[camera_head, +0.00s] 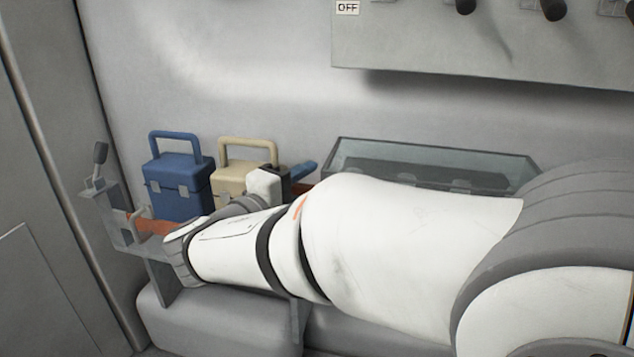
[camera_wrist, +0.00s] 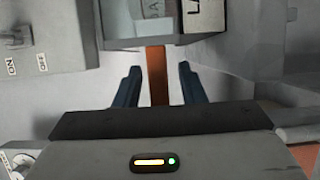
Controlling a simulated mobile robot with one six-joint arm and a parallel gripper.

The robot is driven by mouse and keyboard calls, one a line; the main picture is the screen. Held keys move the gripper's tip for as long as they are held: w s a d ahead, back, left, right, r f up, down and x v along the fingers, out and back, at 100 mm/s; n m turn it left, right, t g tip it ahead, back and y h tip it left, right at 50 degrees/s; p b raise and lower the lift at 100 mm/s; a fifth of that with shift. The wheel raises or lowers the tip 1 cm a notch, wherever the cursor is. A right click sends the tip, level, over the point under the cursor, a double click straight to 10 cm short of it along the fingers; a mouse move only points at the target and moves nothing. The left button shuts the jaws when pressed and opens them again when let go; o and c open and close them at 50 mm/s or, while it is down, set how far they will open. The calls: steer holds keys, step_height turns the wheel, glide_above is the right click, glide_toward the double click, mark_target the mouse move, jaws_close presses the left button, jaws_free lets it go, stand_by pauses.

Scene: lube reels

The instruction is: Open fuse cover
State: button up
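A clear glass-like box (camera_head: 440,150) with a dark framed edge sits on the shelf against the back wall in the head view; it looks like the fuse cover, and my arm hides its lower front. My gripper (camera_head: 305,170) is just left of this box, mostly behind my arm, with a blue finger showing. In the wrist view my gripper (camera_wrist: 158,69) has its two blue fingers apart, with nothing held. An orange-brown strip (camera_wrist: 157,80) shows between them; I cannot tell its distance. Beyond the fingertips is a grey part with a partly cut-off lettered label (camera_wrist: 205,14).
A blue case (camera_head: 178,182) and a beige case (camera_head: 240,172) stand left of my gripper. A lever bracket (camera_head: 110,210) is at the far left. A switch panel (camera_head: 480,45) hangs above. An ON/OFF switch box (camera_wrist: 45,50) shows in the wrist view.

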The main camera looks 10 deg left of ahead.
steer(key=shift+c, duration=0.3)
jaws_close()
